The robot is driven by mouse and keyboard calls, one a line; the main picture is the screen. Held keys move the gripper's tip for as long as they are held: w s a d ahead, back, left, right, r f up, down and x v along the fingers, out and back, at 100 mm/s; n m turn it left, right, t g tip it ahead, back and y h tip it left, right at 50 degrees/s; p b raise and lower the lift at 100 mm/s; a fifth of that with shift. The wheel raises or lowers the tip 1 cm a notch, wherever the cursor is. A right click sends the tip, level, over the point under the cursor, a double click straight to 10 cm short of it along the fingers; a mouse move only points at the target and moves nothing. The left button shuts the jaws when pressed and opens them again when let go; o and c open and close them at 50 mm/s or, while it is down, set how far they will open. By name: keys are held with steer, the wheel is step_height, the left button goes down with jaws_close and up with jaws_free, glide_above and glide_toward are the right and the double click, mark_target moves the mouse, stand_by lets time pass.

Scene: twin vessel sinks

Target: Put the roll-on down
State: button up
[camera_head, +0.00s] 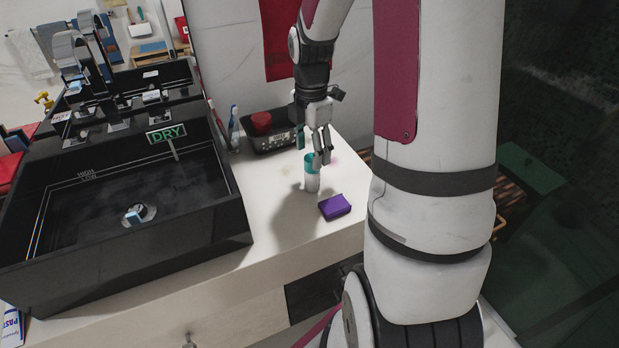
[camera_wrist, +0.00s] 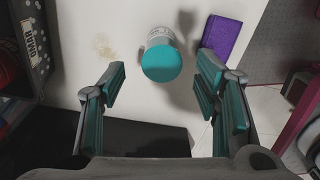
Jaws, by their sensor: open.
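The roll-on (camera_head: 312,180) is a small white bottle with a teal cap. It stands upright on the white counter (camera_head: 275,215). In the wrist view the roll-on (camera_wrist: 161,60) is seen from above, cap towards me, between and a little beyond my fingertips. My gripper (camera_head: 322,150) is just above and around the cap in the head view. In the wrist view my gripper (camera_wrist: 160,85) is open, with a gap on both sides of the cap. The fingers partly hide the cap's top in the head view.
A purple box (camera_head: 335,206) lies just right of the roll-on. A dark basket (camera_head: 272,137) with a red-lidded item stands behind it. The black sink (camera_head: 130,210) fills the left side. The counter's front edge is close; bare counter lies left of the roll-on.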

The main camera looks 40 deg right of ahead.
mark_target(312, 170)
steer(key=shift+s+d+f+b, duration=0.1)
steer(key=shift+f+b, duration=0.25)
steer(key=shift+f, duration=1.3)
steer(key=shift+d+f+b, duration=0.1)
steer(key=shift+f+b, duration=0.2)
steer(key=shift+f, duration=1.35)
jaws_close()
